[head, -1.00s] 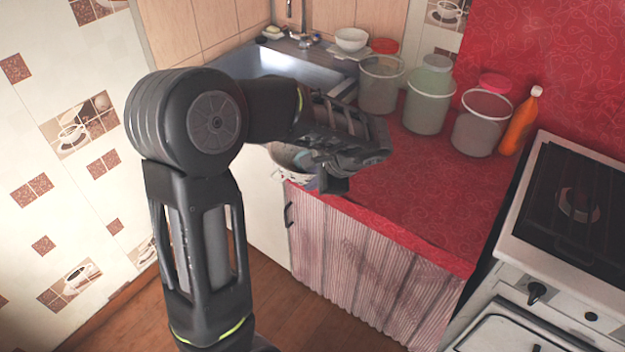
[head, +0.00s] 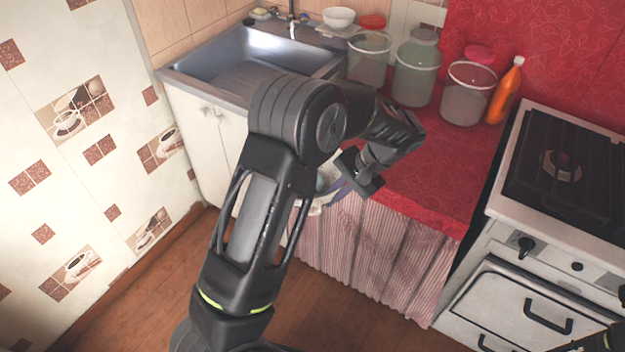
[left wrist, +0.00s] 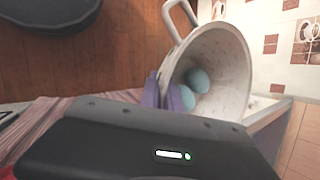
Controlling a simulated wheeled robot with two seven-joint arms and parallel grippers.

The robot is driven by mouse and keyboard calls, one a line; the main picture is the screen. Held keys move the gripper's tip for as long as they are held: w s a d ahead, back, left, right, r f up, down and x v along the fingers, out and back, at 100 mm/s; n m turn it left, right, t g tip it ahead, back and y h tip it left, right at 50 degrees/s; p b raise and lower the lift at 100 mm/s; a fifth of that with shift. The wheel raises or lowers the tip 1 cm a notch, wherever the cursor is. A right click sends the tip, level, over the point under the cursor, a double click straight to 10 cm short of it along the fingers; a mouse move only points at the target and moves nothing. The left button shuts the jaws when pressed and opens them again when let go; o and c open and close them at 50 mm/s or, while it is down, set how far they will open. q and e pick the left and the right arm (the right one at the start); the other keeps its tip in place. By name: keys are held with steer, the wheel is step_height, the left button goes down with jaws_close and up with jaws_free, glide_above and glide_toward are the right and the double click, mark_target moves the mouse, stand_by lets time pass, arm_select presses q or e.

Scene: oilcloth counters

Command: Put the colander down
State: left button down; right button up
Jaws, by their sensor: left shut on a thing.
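The colander (left wrist: 225,62) is whitish with a loop handle, and shows tilted in the left wrist view, its open side facing the camera. Light blue round things (left wrist: 197,80) lie inside it. My left gripper (left wrist: 170,95) is shut on its rim, with purplish finger pads at the wall. In the head view the colander (head: 316,208) is mostly hidden behind my left arm and gripper (head: 360,174), in front of the counter's left front edge. A dark part of my right arm shows at the lower right corner; its fingers cannot be made out.
The red counter (head: 440,170) has free room in front of several lidded tubs (head: 415,75) and an orange bottle (head: 505,92). A sink (head: 250,65) lies left, a stove (head: 565,165) right. A striped curtain (head: 370,250) hangs below the counter.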

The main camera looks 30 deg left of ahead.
arm_select(q)
steer(key=d+f, duration=0.6)
steer(key=d, duration=0.3)
steer(key=shift+w+d+f+n, duration=0.25)
steer(key=shift+w+f+n, duration=0.05)
steer(key=shift+w, duration=0.15)
